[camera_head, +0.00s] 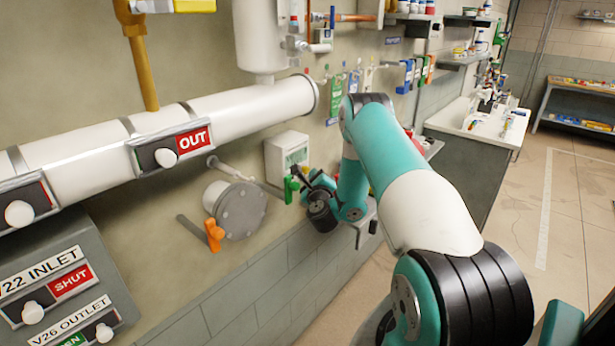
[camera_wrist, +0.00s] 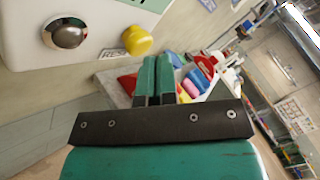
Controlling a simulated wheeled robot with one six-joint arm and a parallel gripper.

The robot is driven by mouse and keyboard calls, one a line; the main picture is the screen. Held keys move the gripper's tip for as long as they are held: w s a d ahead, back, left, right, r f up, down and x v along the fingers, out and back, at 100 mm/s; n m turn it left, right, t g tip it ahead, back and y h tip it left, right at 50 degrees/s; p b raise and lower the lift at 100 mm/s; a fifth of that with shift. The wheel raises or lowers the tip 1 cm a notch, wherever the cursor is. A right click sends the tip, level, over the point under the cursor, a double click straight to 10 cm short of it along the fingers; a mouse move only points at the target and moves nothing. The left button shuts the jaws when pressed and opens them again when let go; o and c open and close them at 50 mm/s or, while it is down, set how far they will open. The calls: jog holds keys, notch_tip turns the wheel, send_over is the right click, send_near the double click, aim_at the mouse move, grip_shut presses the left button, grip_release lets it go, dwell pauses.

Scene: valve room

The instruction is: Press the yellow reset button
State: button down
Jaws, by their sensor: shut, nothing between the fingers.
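The yellow reset button (camera_wrist: 138,40) shows in the wrist view. It is a round knob on the lower edge area of a white box (camera_wrist: 95,15), beside a partly covered label reading "RES". My gripper (camera_wrist: 156,60) has its two teal fingers together, empty, just below and right of the button in the picture. Whether the tips touch it I cannot tell; they appear apart. In the head view the white box (camera_head: 288,152) is on the wall, and my gripper (camera_head: 306,180) is at its lower right.
A silver dome (camera_wrist: 65,33) sits left of the button. A shelf tray (camera_wrist: 115,85) with coloured items lies behind my fingers. Open floor lies right.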

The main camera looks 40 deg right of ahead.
jog(key=shift+s+b, duration=0.5)
jog(key=shift+b, duration=0.55)
jog(key=shift+s+f+b, duration=0.1)
jog(key=shift+f+b, duration=0.05)
jog(key=shift+b, duration=0.35)
jog(key=s+b, duration=0.4)
jog(key=b, duration=0.5)
jog(key=shift+s+d+b, duration=0.15)
jog(key=shift+s+b, duration=0.25)
